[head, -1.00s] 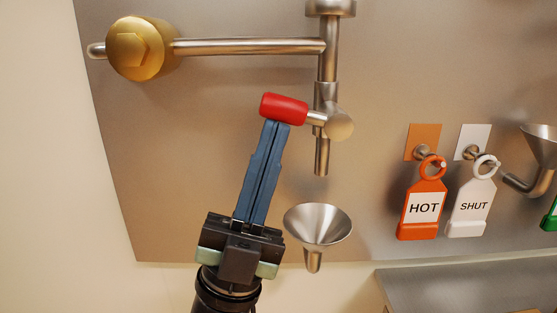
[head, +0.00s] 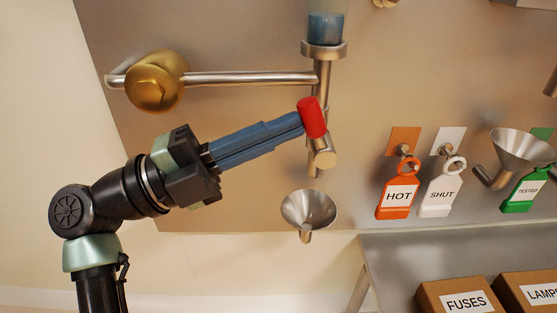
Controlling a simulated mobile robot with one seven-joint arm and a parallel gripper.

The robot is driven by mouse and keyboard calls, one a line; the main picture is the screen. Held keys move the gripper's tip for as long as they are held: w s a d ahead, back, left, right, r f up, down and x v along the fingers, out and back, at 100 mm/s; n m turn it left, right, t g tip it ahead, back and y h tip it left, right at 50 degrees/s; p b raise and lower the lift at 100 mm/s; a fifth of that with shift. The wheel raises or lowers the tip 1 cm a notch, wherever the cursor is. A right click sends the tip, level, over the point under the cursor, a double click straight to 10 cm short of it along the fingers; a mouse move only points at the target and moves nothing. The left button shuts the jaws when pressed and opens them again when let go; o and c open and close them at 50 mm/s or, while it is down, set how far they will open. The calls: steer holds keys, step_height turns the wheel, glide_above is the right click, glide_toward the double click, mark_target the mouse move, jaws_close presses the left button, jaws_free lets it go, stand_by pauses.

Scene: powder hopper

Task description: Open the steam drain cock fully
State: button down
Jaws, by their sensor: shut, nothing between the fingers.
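The drain cock is a metal valve body (head: 322,158) low on the vertical pipe, with a red lever handle (head: 311,117). The handle now points upward, tilted slightly left, nearly in line with the pipe. My gripper (head: 298,122) comes in from the left with its blue fingers shut together. The fingertips meet the left side of the red handle and hold nothing between them. The pipe's outlet shows just below the valve body, partly hidden by it. A metal funnel (head: 309,209) sits below the outlet.
An orange HOT tag (head: 397,197) and a white SHUT tag (head: 440,193) hang to the right, with another funnel (head: 520,149) beyond. Labelled boxes (head: 462,298) sit on a bench at lower right.

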steer(key=shift+d+r+g+y+p, duration=0.35)
steer(key=shift+d+r+p, duration=0.4)
steer(key=shift+p, duration=0.5)
steer(key=shift+d+r, duration=0.1)
